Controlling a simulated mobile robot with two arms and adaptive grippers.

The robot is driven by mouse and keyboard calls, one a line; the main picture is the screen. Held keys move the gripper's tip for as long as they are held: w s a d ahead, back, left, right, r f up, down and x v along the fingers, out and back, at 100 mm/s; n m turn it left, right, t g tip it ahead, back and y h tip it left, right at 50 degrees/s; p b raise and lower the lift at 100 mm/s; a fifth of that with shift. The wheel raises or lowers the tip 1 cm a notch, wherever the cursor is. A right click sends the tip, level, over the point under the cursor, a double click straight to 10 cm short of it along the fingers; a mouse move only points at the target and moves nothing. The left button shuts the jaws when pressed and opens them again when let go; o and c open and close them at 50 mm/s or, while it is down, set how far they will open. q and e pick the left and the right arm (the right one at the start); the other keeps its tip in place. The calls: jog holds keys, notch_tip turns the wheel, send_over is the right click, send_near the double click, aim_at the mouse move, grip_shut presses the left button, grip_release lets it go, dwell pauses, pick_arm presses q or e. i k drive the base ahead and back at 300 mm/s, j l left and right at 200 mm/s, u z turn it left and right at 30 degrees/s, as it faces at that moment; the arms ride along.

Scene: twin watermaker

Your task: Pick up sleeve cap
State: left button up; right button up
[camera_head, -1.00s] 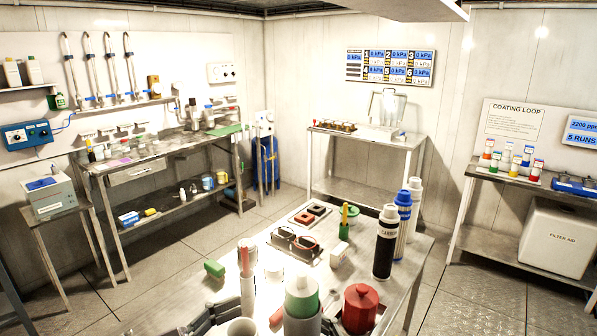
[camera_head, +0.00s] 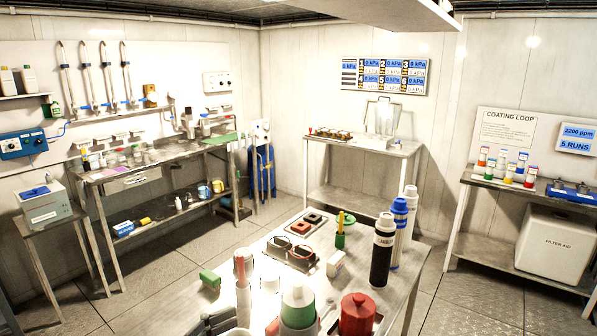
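I cannot tell for sure which thing is the sleeve cap. On the near table, a white and green capped jar (camera_head: 298,307) stands at the bottom centre, with a red lidded pot (camera_head: 357,314) to its right. A slim white cylinder with a red part (camera_head: 243,283) stands to its left. Small white pieces (camera_head: 270,284) lie between them. A black cylinder (camera_head: 382,254), a blue-topped one (camera_head: 399,232) and a white one (camera_head: 409,214) stand at the right edge, each capped. Part of my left gripper (camera_head: 217,320) shows at the bottom edge; its fingers are mostly cut off. My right gripper cannot be made out.
Benches line the walls. Floor is free between them and the table.

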aim_at(357, 312)
jog(key=k+l, duration=0.2)
jog(key=l, duration=0.15)
jog(key=k+l, duration=0.15)
jog(key=l, duration=0.2)
jog(key=k+l, duration=0.2)
jog(key=l, duration=0.15)
jog(key=k+l, duration=0.2)
jog(key=l, duration=0.15)
jog(key=k+l, duration=0.15)
jog(key=l, duration=0.2)
